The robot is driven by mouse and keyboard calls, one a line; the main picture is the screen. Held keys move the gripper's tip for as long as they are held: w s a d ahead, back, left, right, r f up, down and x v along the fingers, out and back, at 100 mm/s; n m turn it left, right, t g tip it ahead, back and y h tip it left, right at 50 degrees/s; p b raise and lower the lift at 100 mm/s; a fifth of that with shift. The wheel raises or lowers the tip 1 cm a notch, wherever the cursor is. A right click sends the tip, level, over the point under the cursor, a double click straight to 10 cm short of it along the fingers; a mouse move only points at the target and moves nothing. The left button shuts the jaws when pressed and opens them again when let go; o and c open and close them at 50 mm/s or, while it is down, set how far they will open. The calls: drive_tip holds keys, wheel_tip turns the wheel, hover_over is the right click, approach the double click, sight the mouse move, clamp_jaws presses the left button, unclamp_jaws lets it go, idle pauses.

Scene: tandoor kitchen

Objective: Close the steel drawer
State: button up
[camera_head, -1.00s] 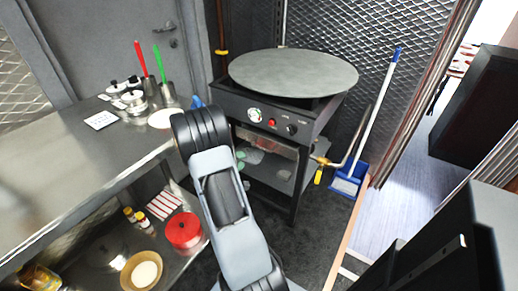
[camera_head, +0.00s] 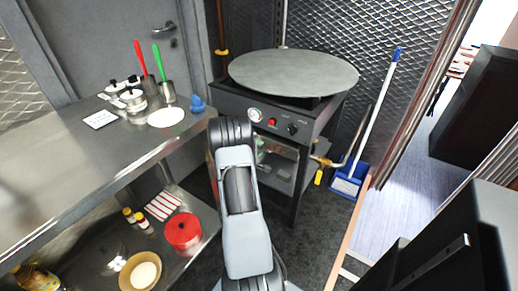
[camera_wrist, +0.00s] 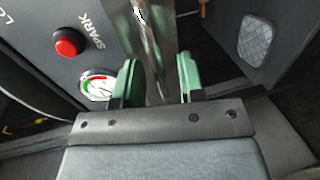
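The steel drawer appears as a shiny metal strip (camera_head: 283,149) under the control panel of the griddle stand. My arm hides part of it, and I cannot tell from here how far out it is. In the wrist view a shiny steel piece (camera_wrist: 157,50), apparently the drawer's front, runs upright between the two green fingers of my gripper (camera_wrist: 157,84). The fingers are apart, one on each side of the steel; I cannot tell if either touches it. My gripper is hidden behind my arm in the head view.
The round griddle (camera_head: 293,73) tops the stand. A red button (camera_wrist: 67,43) and a gauge (camera_wrist: 97,85) are close to my gripper. A steel counter (camera_head: 60,165) is at left, with a red pot (camera_head: 183,232) on its lower shelf. A blue dustpan (camera_head: 346,184) stands at right.

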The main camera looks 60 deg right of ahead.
drive_tip(key=shift+d, duration=0.4)
clamp_jaws()
idle(0.4)
